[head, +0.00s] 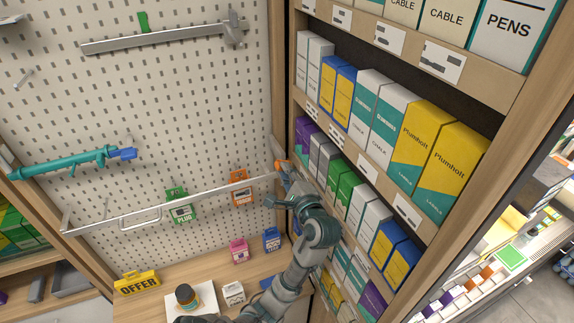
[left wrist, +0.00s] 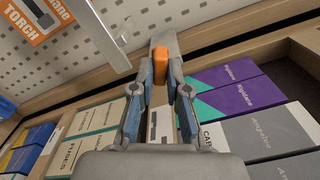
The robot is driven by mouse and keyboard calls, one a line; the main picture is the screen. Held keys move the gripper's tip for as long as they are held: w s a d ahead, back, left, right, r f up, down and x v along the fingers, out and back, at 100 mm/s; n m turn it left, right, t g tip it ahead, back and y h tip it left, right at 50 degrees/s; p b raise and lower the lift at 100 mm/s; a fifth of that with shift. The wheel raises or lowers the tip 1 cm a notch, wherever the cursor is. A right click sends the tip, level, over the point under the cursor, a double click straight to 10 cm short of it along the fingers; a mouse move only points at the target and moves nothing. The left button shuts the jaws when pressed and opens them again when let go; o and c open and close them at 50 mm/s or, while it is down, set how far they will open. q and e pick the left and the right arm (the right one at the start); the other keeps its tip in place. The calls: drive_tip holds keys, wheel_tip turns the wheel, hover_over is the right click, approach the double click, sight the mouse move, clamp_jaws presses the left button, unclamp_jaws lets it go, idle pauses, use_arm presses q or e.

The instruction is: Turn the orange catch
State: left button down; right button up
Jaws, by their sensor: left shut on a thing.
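The orange catch (head: 281,163) is a small block at the right end of a pale metal rail (head: 160,208), close to the wooden upright. In the left wrist view the orange catch (left wrist: 160,66) sits between my fingertips, against a grey metal piece (left wrist: 164,42). My left gripper (head: 285,178) is shut on it, with one finger on each side; it also shows in the left wrist view (left wrist: 161,80). The fingers hide part of the catch's sides. My right gripper is not in view.
An orange TORCH pack (head: 241,188) and a green PLUG pack (head: 180,206) hang by the rail. Shelves of boxes (head: 365,115) stand close on the right of my arm. Below are a yellow OFFER sign (head: 137,282) and a jar (head: 187,296).

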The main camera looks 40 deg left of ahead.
use_arm(q)
drive_tip(key=m, duration=0.3)
drive_tip(key=shift+f, duration=0.15)
drive_tip(key=m, duration=0.3)
drive_tip(key=shift+m, duration=1.7)
